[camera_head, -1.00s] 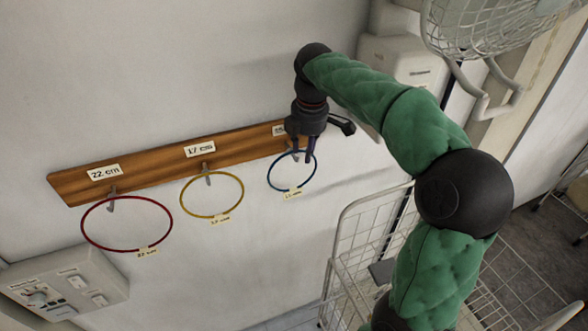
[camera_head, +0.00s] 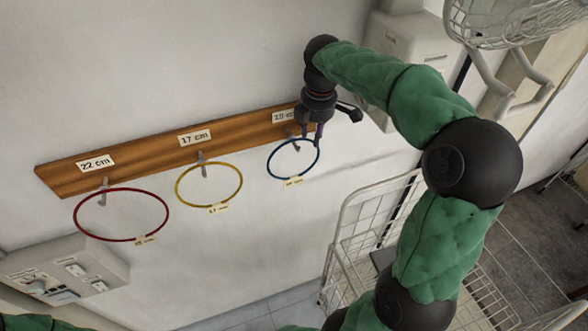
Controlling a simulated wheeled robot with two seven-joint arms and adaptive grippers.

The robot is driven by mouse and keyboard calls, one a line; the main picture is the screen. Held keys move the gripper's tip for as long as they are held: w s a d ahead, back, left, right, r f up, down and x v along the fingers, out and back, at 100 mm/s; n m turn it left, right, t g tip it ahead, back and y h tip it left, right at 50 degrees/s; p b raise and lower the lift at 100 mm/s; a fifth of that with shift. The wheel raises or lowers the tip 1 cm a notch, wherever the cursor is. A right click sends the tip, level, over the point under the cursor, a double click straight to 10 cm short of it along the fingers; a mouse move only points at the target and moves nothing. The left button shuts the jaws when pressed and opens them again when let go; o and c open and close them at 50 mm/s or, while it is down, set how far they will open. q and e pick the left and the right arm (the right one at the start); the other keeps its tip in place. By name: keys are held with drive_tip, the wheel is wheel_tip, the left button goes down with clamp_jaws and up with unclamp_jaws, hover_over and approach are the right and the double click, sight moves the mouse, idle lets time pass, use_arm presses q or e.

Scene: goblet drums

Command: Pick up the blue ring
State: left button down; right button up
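The blue ring (camera_head: 269,167) hangs at the right end of a wooden board (camera_head: 130,165) on the wall, by a grey hook (camera_head: 291,134), with a small paper tag at its bottom. My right gripper (camera_head: 312,138) points down at the ring's upper right rim, right of the hook. Its two fingers look apart, with the rim close to or between them; contact is too small to tell. The label above is partly hidden by the gripper. My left gripper is out of view.
A yellow ring (camera_head: 178,193) hangs under the "17 cm" label and a red ring (camera_head: 76,218) under "22 cm". A white wire cart (camera_head: 345,225) stands below my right arm. A wall box (camera_head: 100,265) is at lower left.

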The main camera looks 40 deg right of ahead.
drive_tip(key=shift+w+f, duration=0.15)
drive_tip(key=shift+f, duration=1.75)
clamp_jaws()
drive_tip(key=shift+r, duration=0.2)
